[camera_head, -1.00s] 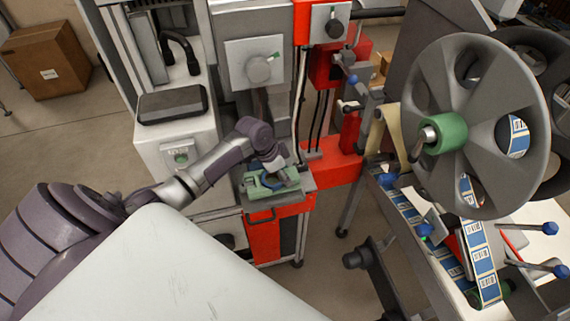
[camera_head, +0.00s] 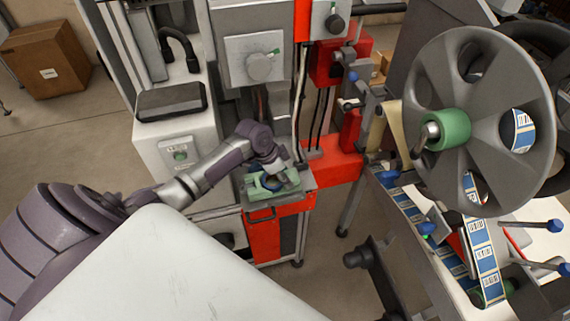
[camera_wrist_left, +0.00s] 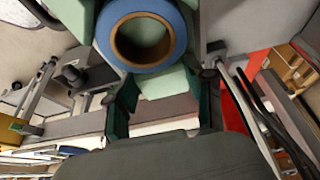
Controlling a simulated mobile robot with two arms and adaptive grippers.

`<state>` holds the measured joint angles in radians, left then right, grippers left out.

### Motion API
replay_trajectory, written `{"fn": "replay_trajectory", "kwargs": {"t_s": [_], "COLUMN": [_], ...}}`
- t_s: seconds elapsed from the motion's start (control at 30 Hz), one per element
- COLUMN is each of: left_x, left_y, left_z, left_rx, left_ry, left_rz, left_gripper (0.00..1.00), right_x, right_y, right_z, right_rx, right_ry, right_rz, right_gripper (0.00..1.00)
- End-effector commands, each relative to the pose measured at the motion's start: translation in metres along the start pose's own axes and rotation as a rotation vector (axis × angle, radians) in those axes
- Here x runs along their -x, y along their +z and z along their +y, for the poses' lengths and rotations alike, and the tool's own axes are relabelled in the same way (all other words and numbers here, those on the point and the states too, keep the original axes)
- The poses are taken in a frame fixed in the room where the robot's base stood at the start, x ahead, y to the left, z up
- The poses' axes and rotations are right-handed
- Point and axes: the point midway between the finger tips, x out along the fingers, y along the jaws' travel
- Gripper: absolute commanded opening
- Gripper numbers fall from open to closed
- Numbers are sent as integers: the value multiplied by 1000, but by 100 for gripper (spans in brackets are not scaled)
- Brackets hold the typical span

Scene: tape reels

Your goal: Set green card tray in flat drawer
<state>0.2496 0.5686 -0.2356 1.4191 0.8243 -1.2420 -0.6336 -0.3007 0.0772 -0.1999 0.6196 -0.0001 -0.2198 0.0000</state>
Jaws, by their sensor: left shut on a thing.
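The green card tray (camera_head: 288,186) is at the small grey flat drawer (camera_head: 305,184) on the red cabinet, in the middle of the head view. A blue roll with a brown core lies in the tray and shows clearly in the left wrist view (camera_wrist_left: 180,37). My left gripper (camera_head: 274,170) reaches in from the left, shut on the tray. In the wrist view, its dark fingers (camera_wrist_left: 163,108) are at the tray's near side (camera_wrist_left: 157,84). I cannot tell whether the tray touches the drawer bottom. My right gripper is not in view.
A red cabinet (camera_head: 262,238) with a black handle stands below the drawer. A grey box with a knob (camera_head: 259,66) hangs above and behind. Large grey reels (camera_head: 486,95) with label tape stand at the right. A white surface (camera_head: 160,270) fills the near left.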

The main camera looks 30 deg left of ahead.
Motion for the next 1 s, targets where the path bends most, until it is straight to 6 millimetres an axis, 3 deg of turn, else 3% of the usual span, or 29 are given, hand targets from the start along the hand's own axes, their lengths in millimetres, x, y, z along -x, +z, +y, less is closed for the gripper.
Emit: {"fn": "replay_trajectory", "kwargs": {"t_s": [0.87,0.9,1.0], "left_x": [-16,-16,-16], "left_y": [6,6,6], "left_z": [0,0,0], "left_rx": [0,0,0], "left_ry": [0,-1,-1], "left_rz": [1,1,1], "left_gripper": [11,60,76], "right_x": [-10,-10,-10], "right_y": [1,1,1], "right_z": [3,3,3], "right_rx": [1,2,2], "right_ry": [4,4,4], "right_rz": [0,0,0], "right_gripper": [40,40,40]}}
